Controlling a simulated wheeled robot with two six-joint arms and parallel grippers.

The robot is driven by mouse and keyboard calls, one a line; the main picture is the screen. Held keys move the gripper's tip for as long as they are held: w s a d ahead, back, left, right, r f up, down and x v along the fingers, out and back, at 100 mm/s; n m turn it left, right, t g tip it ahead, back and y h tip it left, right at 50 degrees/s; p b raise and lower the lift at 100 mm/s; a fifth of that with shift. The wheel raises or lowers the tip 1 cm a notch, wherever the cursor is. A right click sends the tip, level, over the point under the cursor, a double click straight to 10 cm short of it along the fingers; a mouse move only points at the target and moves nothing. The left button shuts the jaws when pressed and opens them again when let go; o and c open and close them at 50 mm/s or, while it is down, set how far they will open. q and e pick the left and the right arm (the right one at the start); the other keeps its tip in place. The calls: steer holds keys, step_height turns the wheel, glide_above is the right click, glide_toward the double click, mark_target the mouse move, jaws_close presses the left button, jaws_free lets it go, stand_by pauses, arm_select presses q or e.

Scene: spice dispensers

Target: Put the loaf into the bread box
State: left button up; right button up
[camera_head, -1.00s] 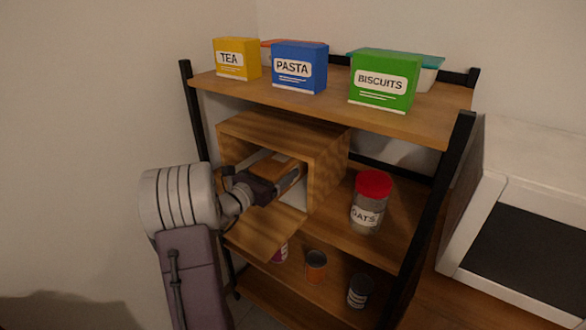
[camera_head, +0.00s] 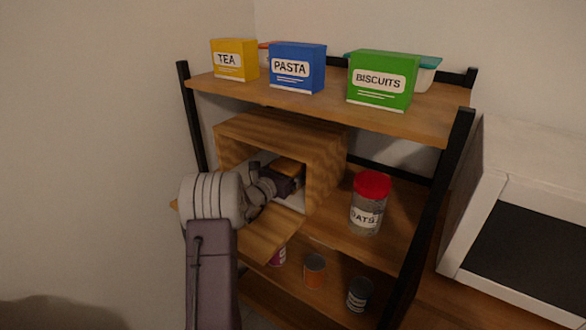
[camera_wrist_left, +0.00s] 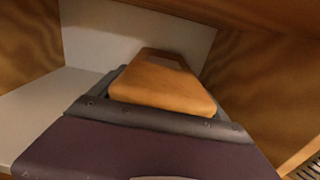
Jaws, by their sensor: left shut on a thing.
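The wooden bread box (camera_head: 327,160) stands on the middle shelf with its front flap (camera_head: 268,236) folded down. The loaf (camera_head: 289,167), an orange-brown block, is inside the box, partly hidden by my gripper in the head view. In the left wrist view the loaf (camera_wrist_left: 160,84) sits between the fingers, with the box's pale inner walls around it. My left gripper (camera_head: 290,180) is shut on the loaf and reaches through the box's opening. Whether the loaf touches the box floor cannot be told. My right gripper is not in view.
A red-lidded oats jar (camera_head: 369,204) stands right of the box on the same shelf. Cans (camera_head: 315,270) stand on the shelf below. Tea (camera_head: 234,60), pasta (camera_head: 297,68) and biscuits (camera_head: 382,80) boxes stand on the top shelf. A black shelf post (camera_head: 433,215) rises at the right.

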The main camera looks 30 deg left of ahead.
arm_select(q)
steer(key=o, duration=1.6)
steer(key=shift+f, duration=0.1)
steer(key=shift+r, duration=0.3)
steer(key=s, duration=0.8)
steer(key=s+a, duration=0.1)
steer(key=s, duration=0.3)
steer(key=shift+f+p, duration=0.1)
steer(key=shift+p, duration=0.2)
steer(key=shift+f, duration=0.1)
